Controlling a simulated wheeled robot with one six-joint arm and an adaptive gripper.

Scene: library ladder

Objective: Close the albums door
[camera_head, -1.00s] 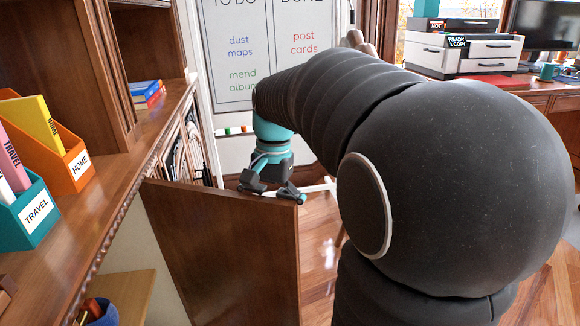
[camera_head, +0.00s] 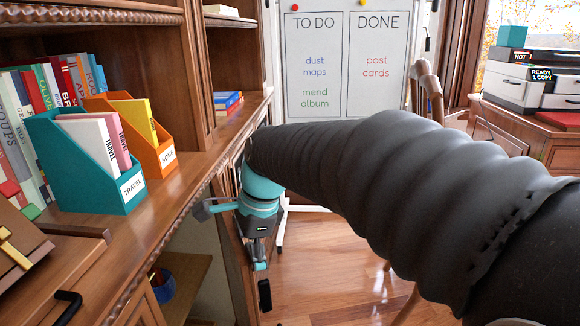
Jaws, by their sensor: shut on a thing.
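The wooden albums door (camera_head: 237,276) stands partly open below the bookcase counter, seen at a steep angle. A black handle (camera_head: 265,294) shows on its outer side. My gripper (camera_head: 238,236), teal and grey, is at the door's upper edge, with a finger towards either side, and is shut on the door. The exact contact is partly hidden by the gripper body. Left of the door, the cabinet opening shows a wooden shelf (camera_head: 190,278) and a blue bowl (camera_head: 163,286).
The counter holds a teal TRAVEL file box (camera_head: 75,155), an orange HOME file box (camera_head: 165,155) and books. A whiteboard (camera_head: 345,65) stands behind, with a wooden chair (camera_head: 428,95) to its right. Wooden floor (camera_head: 330,285) lies clear right of the door.

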